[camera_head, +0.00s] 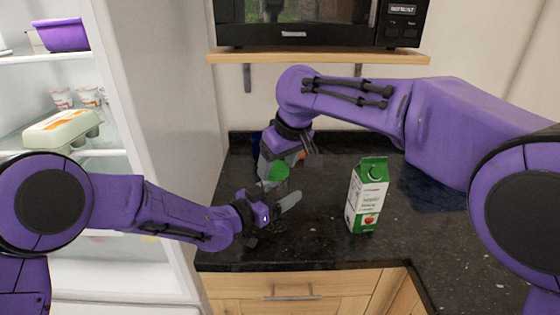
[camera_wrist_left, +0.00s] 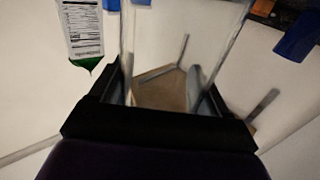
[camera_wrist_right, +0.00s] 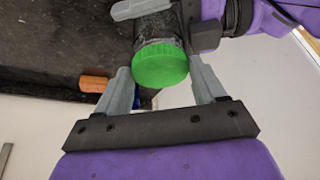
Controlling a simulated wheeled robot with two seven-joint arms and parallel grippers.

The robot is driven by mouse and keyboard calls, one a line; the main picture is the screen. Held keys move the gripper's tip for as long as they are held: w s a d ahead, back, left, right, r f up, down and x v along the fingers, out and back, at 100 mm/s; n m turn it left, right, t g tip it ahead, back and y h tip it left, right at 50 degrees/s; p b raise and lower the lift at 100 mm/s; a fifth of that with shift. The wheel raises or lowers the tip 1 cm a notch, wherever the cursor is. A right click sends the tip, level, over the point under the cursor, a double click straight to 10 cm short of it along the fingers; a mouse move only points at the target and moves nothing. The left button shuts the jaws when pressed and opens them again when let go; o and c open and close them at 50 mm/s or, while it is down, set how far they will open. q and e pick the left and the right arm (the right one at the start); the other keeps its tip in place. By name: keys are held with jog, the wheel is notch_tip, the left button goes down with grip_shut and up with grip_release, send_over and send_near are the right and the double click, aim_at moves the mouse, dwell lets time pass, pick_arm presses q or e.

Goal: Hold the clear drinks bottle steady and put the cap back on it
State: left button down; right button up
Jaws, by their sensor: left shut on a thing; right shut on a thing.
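The clear drinks bottle (camera_head: 279,190) stands upright on the dark counter and is hard to see through. My left gripper (camera_head: 274,208) is shut around its body; the transparent sides fill the space between the fingers in the left wrist view (camera_wrist_left: 185,40). The green cap (camera_head: 278,172) is at the bottle's top. In the right wrist view the cap (camera_wrist_right: 160,66) lies between the fingertips of my right gripper (camera_wrist_right: 162,82), in line with the bottle (camera_wrist_right: 156,27). The right gripper is shut on it. I cannot tell whether the cap is seated on the neck.
A green-and-white carton (camera_head: 367,196) stands right of the bottle. An orange block (camera_wrist_right: 95,84) lies on the counter behind the grippers. The open fridge with an egg box (camera_head: 60,130) is at left. A microwave (camera_head: 310,22) sits on a shelf (camera_head: 320,58) above. The counter's right side is clear.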

jog(key=m, duration=0.1)
jog(key=m+h, duration=0.1)
jog(key=m, duration=0.1)
jog(key=shift+s+a+t, duration=0.1)
jog(key=shift+a+t, duration=0.2)
jog(key=shift+t, duration=0.1)
jog(key=shift+m, duration=0.4)
jog(key=shift+d, duration=0.1)
jog(key=o, duration=1)
jog(key=shift+r, duration=2.25)
jog(key=shift+o, duration=0.5)
jog(key=shift+r, duration=0.1)
